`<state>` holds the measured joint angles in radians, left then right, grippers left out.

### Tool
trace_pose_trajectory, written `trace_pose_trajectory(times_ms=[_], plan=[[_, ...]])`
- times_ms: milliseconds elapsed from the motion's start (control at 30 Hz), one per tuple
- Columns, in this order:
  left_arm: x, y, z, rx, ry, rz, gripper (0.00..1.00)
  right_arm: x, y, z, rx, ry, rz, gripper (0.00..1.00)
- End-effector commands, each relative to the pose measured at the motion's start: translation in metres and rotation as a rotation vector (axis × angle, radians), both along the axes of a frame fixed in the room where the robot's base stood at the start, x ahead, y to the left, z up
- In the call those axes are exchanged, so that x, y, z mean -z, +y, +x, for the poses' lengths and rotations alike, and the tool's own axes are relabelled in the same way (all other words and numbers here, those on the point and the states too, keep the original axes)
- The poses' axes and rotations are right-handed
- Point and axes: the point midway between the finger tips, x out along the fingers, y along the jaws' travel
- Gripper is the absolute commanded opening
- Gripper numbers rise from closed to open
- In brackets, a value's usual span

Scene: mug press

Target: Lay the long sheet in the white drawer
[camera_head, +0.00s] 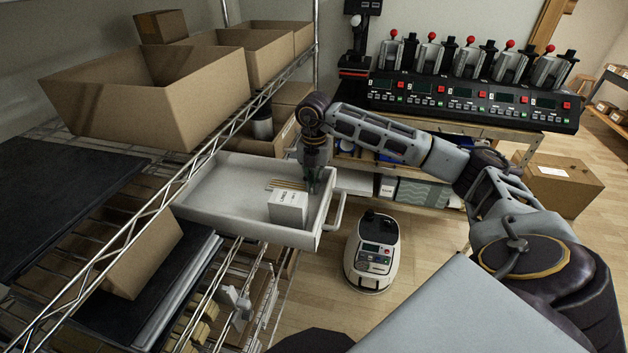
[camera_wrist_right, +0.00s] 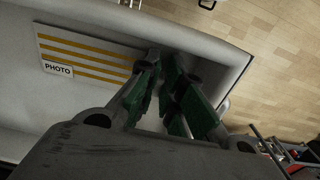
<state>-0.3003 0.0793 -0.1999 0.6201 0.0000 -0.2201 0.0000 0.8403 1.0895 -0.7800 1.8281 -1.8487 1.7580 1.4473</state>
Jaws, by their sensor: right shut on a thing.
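The white drawer (camera_head: 215,180) is pulled out from the wire shelving and is open at the top. The long sheet (camera_wrist_right: 85,48), pale with orange stripes and a PHOTO tag, is inside the drawer's outline in the right wrist view. Only a small striped part of it (camera_head: 285,184) shows in the head view. My right gripper (camera_head: 313,190) points down at the drawer's right end. Its green fingers (camera_wrist_right: 166,62) are shut on the sheet's edge. I cannot tell whether the sheet touches the drawer floor. My left gripper is not in view.
Cardboard bins (camera_head: 150,95) stand on the shelf above. A rounded white machine (camera_head: 371,252) stands on the floor to the right.

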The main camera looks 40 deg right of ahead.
Motion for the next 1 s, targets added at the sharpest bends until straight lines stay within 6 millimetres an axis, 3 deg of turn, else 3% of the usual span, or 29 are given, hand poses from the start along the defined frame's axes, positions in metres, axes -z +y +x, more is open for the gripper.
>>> trace_pose_trajectory(times_ms=[367, 400, 533, 1000], plan=[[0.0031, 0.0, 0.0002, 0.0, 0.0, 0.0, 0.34, 0.0036, 0.0, 0.0, 0.0, 0.0, 0.0, 0.01], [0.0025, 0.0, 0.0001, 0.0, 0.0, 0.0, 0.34, 0.003, 0.0, 0.0, 0.0, 0.0, 0.0, 0.14], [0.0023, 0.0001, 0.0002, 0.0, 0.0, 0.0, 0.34, 0.0027, 0.0001, 0.0001, 0.0, 0.0, 0.0, 0.3], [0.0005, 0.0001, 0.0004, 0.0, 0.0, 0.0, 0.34, 0.0, 0.0001, 0.0, 0.0, 0.0, 0.0, 0.3]])
